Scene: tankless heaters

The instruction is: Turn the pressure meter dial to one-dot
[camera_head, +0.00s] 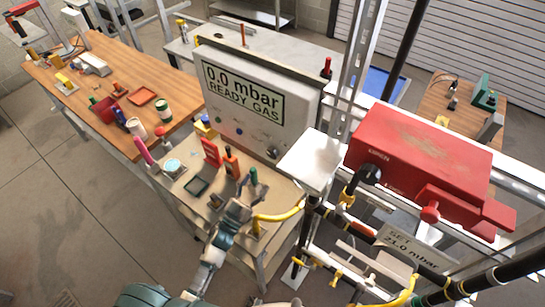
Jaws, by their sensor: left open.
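The pressure meter (295,112) is a pale box in the middle of the view, its display (243,92) reading "0.0 mbar READY GAS". A small dark dial (272,152) sits low on the right of its front face. The dial's dot marks are too small to read. My left arm comes up from the bottom edge. My left gripper (238,190) is open, in front of and below the dial, apart from it, and looks empty. It overlaps tools on the bench in the picture. My right gripper does not show.
A small bench (190,169) below the meter holds several tools, including an orange-handled one (231,162). A yellow hose (280,216) curves just right of my gripper. A red heater unit (420,155) and pipes fill the right. A wooden table (118,78) stands at left.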

